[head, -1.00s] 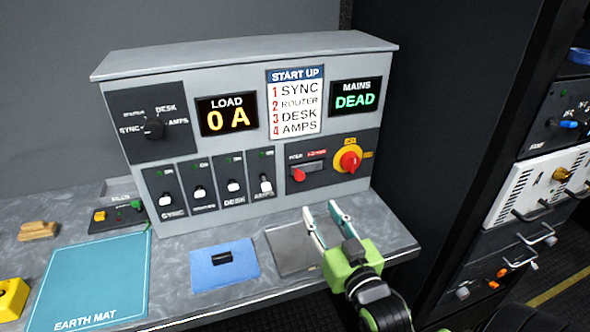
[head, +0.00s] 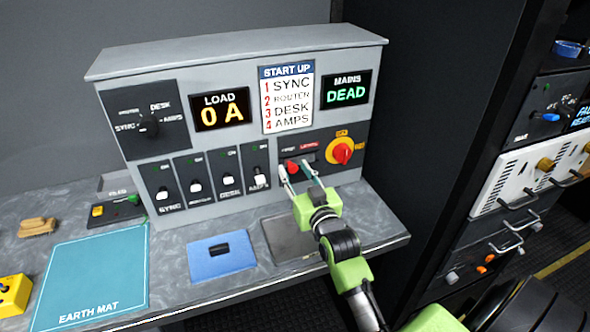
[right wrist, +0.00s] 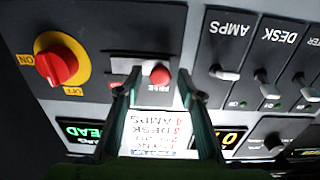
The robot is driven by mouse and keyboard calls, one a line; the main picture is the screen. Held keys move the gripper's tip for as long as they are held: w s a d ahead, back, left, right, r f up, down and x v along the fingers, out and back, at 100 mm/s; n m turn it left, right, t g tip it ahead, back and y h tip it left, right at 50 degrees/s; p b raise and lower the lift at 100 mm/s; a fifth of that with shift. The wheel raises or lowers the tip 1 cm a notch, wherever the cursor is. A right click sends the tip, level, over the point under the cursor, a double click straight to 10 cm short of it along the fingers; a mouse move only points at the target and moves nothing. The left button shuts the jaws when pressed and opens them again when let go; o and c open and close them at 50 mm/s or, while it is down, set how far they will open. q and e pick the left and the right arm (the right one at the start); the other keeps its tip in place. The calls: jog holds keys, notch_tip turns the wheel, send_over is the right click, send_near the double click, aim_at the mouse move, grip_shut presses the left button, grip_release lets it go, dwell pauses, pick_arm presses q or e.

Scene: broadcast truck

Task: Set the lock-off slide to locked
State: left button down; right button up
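The lock-off slide is a red knob (head: 292,166) in a short slot on the panel's dark lower-right plate. It sits at the left end of the slot, the end marked FREE; a red LOCKED label is at the right. In the right wrist view, which is upside down, the knob (right wrist: 160,75) shows between my fingertips. My right gripper (head: 294,169) is open in front of the slide, its fingers pointing at the panel. In the wrist view the knob is nearer one finger; I cannot tell whether they touch. My left gripper is not in view.
A red rotary switch on a yellow disc (head: 341,151) is just right of the slide. The AMPS switch (head: 260,179) and other switches are to the left. Below, the bench holds a blue pad (head: 222,267) and a grey pad (head: 273,246). An equipment rack stands at right.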

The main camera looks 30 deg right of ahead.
aim_at(308, 158)
jog(key=shift+w, duration=0.15)
grip_shut()
jog(key=shift+s+d, duration=0.2)
jog(key=shift+d, duration=0.6)
jog(key=shift+s+d, duration=0.2)
jog(key=shift+d, duration=0.65)
jog(key=shift+s+d, duration=0.2)
jog(key=shift+d, duration=0.6)
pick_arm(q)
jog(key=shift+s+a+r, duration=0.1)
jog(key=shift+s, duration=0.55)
pick_arm(e)
jog(key=shift+a, duration=0.1)
jog(key=shift+c, duration=0.5)
grip_release()
jog(key=shift+o, duration=0.5)
jog(key=shift+d, duration=0.2)
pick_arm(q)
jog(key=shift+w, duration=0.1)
